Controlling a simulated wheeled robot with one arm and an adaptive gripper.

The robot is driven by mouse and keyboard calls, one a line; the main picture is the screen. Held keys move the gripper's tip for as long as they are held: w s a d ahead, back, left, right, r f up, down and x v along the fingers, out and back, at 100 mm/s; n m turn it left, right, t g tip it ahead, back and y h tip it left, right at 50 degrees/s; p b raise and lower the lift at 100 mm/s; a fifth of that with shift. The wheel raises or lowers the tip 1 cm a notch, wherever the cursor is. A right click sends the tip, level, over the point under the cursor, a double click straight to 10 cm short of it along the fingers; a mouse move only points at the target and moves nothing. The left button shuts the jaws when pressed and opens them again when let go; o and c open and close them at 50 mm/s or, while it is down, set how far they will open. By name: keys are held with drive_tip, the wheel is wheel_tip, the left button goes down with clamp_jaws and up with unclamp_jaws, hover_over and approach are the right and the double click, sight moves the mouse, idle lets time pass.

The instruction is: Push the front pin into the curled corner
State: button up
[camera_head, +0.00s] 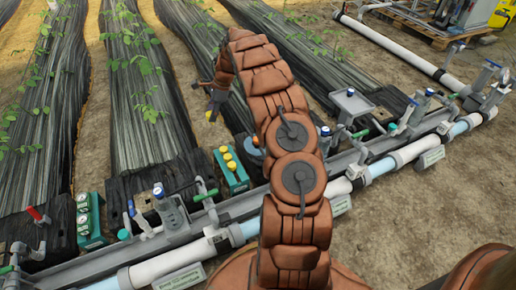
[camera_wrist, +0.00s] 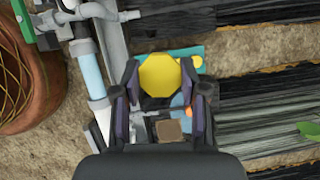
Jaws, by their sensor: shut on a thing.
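My gripper (camera_head: 217,98) is out over the black film strips, beyond the pipe run. Its fingers (camera_wrist: 160,86) are shut on a pin with a yellow head (camera_wrist: 160,73); the pin's yellow also shows below the fingers in the head view (camera_head: 212,115). The pin's shaft and tip are hidden. A teal holder (camera_head: 235,182) with several yellow-topped pins stands beside the pipe; part of it shows behind the held pin in the wrist view (camera_wrist: 185,52). The black film (camera_head: 150,120) lies in long wrinkled strips. I cannot make out which corner is curled.
A grey channel and white pipe (camera_head: 165,262) with valves cross the front. A green box (camera_head: 88,220) stands at left. A blue and orange item (camera_head: 256,150) is next to my arm. Plants grow through the film. Bare soil (camera_head: 420,210) is open at right.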

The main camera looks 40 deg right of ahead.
drive_tip(key=s+d+f+m+t+h+b, duration=0.1)
drive_tip(key=s+d+f+m+b, duration=0.3)
drive_tip(key=d+f, duration=0.55)
drive_tip(key=s+d+f+m+t+h+b, duration=0.1)
drive_tip(key=s+d+f+m+b, duration=0.3)
drive_tip(key=d+f, duration=0.55)
drive_tip(key=shift+n, duration=0.3)
drive_tip(key=shift+s+a+f+b, duration=0.1)
drive_tip(key=shift+a+f+b, duration=0.35)
drive_tip(key=shift+f, duration=1.7)
drive_tip(key=shift+s+a+f+b, duration=0.1)
drive_tip(key=shift+a+f+b, duration=0.35)
drive_tip(key=shift+f, duration=1.75)
drive_tip(key=shift+s+a+f+b, duration=0.1)
drive_tip(key=shift+a+f+b, duration=0.3)
drive_tip(key=shift+f, duration=1.75)
drive_tip(key=shift+a+f, duration=0.15)
drive_tip(key=shift+f, duration=0.4)
drive_tip(key=o, duration=1.2)
drive_tip(key=shift+w, duration=0.1)
drive_tip(key=shift+r+p, duration=0.65)
drive_tip(key=shift+r, duration=3.4)
